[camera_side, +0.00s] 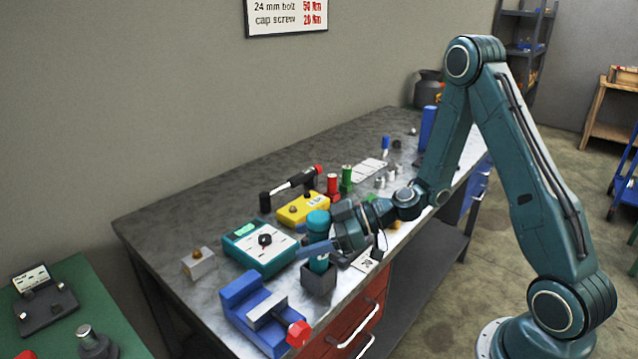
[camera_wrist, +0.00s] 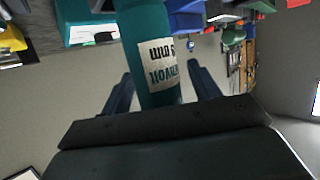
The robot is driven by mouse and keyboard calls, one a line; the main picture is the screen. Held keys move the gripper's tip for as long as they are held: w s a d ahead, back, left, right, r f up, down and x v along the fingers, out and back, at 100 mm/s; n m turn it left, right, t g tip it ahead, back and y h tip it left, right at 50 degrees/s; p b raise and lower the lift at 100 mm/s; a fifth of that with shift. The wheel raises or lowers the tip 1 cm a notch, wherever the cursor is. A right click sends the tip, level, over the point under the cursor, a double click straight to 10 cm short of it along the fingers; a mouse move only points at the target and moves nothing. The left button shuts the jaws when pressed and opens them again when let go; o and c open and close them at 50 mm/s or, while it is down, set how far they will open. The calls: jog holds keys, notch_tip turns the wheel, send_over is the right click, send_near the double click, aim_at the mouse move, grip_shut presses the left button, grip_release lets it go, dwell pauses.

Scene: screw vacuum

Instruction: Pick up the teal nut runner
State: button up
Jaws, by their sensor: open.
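The teal nut runner (camera_side: 318,222) stands upright in a dark square holder (camera_side: 319,278) near the front edge of the bench. In the wrist view its teal body (camera_wrist: 148,45) with a white printed label rises between my fingers. My gripper (camera_side: 318,248) reaches in from the right at the tool's middle. In the wrist view my gripper (camera_wrist: 158,85) is open, with one blue finger on each side of the body. A gap shows beside each finger. The tool's lower end is hidden in the holder.
A blue vise (camera_side: 257,312) with a red knob sits close at the front left. A teal box with a dial (camera_side: 259,245) stands left of the holder, and a yellow box (camera_side: 303,209) behind it. Red and green cylinders stand farther back. The bench's left rear is clear.

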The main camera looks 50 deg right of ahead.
grip_shut()
dwell(0.4)
jog(key=shift+r, duration=0.25)
notch_tip(320, 180, up, 20)
jog(key=shift+f, duration=0.15)
dwell(0.9)
dwell(0.5)
